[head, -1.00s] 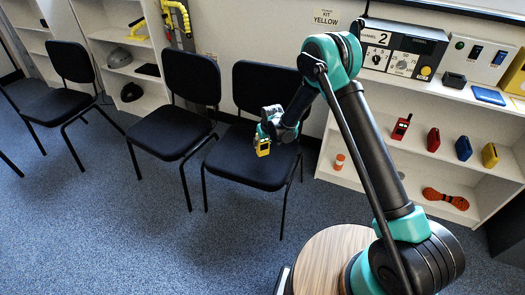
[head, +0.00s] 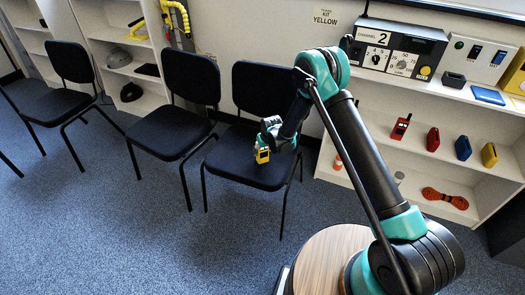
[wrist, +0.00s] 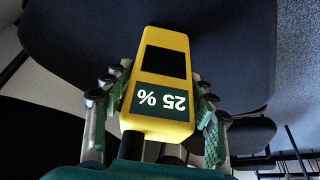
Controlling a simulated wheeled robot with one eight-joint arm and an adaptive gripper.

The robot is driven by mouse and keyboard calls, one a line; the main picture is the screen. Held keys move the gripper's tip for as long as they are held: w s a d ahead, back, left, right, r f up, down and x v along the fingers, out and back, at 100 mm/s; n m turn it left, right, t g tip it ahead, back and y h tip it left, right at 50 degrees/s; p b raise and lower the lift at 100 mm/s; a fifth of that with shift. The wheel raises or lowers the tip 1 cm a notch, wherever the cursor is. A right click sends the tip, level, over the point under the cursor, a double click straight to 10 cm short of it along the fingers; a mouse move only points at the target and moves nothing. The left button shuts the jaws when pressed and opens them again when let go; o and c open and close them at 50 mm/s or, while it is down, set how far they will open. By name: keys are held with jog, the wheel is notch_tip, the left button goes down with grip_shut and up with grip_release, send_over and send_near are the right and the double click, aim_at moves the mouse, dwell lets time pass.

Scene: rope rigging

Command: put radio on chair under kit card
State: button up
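A yellow radio (head: 262,155) with a dark screen is in my gripper (head: 264,149), over the seat of the rightmost black chair (head: 228,165). In the wrist view the radio (wrist: 160,122) shows a "25 %" label upside down. My gripper's fingers (wrist: 157,97) stand on both sides of its body and are closed on it. The chair's dark seat (wrist: 240,50) lies behind it. I cannot tell whether the radio touches the seat. The kit card (head: 325,18), reading "KIT YELLOW", is on the wall above and slightly right of this chair.
A second black chair (head: 170,132) stands to the left, with another (head: 60,103) farther left. A white shelf (head: 440,155) at right holds a red radio (head: 401,127), coloured pouches and orange rope (head: 445,199). The blue carpet in front is clear.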

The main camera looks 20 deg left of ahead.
jog(key=shift+o, duration=1.1)
jog(key=shift+r, duration=0.1)
jog(key=v, duration=1.2)
jog(key=shift+d+r, duration=0.15)
jog(key=s+d+r+m, duration=0.1)
jog(key=d+r, duration=0.4)
jog(key=d, duration=0.4)
jog(key=s+d+r+m+h, duration=0.1)
jog(key=d+r+m, duration=0.1)
jog(key=d+r, duration=0.5)
jog(key=s+d+r+m, duration=0.1)
jog(key=d+r, duration=0.2)
jog(key=d, duration=0.8)
jog(key=s+d+r+m+t+h, duration=0.1)
jog(key=s+d+m, duration=0.3)
jog(key=s+d, duration=1.7)
jog(key=shift+s+m+h, duration=0.4)
jog(key=shift+s+h, duration=0.1)
jog(key=shift+s, duration=0.05)
